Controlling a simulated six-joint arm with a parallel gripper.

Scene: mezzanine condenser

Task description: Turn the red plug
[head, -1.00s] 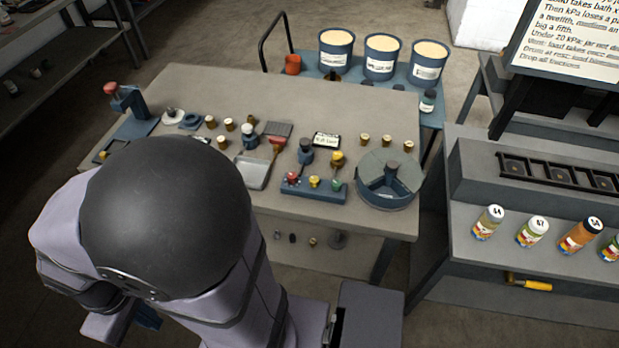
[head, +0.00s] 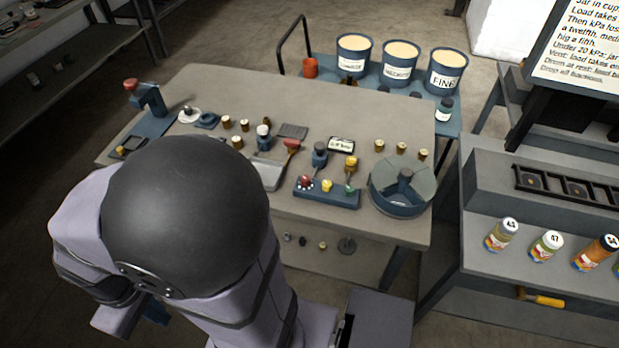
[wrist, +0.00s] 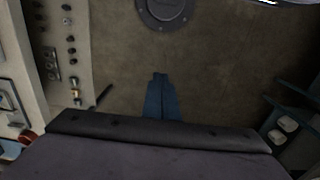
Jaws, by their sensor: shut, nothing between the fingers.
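The red plug (head: 304,182) sits at the left end of a blue block (head: 327,196) on the workbench, beside a yellow plug (head: 327,186) and a green plug (head: 349,189). In the wrist view I cannot make out the red plug. My gripper (wrist: 160,77) is shut and empty in the wrist view, its blue fingers together above bare floor. In the head view only a blue part of it shows low at the left, beside my arm and well apart from the block.
The workbench (head: 225,88) also holds a red-knobbed press (head: 150,98), a red-handled tray (head: 268,174), a round divided drum (head: 402,205) and several small jars. A cart with three tubs (head: 397,61) stands behind. A side bench (head: 480,190) with labelled jars is at right.

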